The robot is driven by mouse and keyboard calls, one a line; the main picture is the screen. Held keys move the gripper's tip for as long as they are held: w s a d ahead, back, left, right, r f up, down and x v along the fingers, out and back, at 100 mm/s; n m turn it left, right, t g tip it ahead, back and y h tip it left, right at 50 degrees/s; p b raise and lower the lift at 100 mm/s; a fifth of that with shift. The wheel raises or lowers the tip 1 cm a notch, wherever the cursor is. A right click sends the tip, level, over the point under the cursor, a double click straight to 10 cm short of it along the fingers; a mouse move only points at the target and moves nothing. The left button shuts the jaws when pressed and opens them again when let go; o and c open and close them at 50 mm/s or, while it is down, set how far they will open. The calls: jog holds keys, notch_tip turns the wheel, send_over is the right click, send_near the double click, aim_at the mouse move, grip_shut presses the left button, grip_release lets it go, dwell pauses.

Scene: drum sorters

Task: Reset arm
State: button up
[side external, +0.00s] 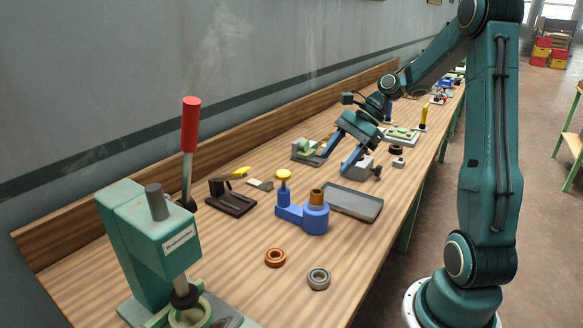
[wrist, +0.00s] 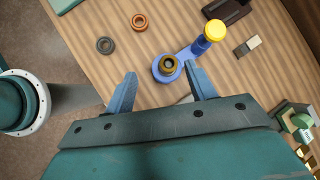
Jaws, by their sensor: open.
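My gripper (side external: 346,160) is open and empty, held above the bench among the parts. Its two blue fingers also show spread apart in the wrist view (wrist: 160,82). A blue fixture (side external: 303,214) with a yellow knob and a brown bushing (side external: 317,196) stands on the bench in front of the gripper. In the wrist view the bushing (wrist: 168,63) sits in the fixture's round cup, beyond and between the fingertips. An orange ring (side external: 275,257) and a grey ring (side external: 319,278) lie on the bench, apart from the gripper.
A green press (side external: 140,240) with a red-handled lever (side external: 191,125) stands at the near left. A grey tray (side external: 352,203) lies beside the fixture. The bench around the rings is clear.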

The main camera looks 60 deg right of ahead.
jog(key=s+a+r+n+g+h, duration=0.1)
jog(key=s+a+r+n+h, duration=0.15)
jog(key=a+n, duration=0.3)
jog(key=s+a+r+n+h, duration=0.1)
jog(key=a+r+n, duration=0.2)
jog(key=a+n, duration=0.3)
jog(key=s+a+r+n+t+h, duration=0.1)
jog(key=s+a+n+t+h, duration=0.1)
jog(key=s+a+n, duration=0.4)
jog(key=shift+s+r+n, duration=0.35)
jog(key=shift+s+n, duration=2)
jog(key=shift+s, duration=0.35)
jog(key=shift+h, duration=0.25)
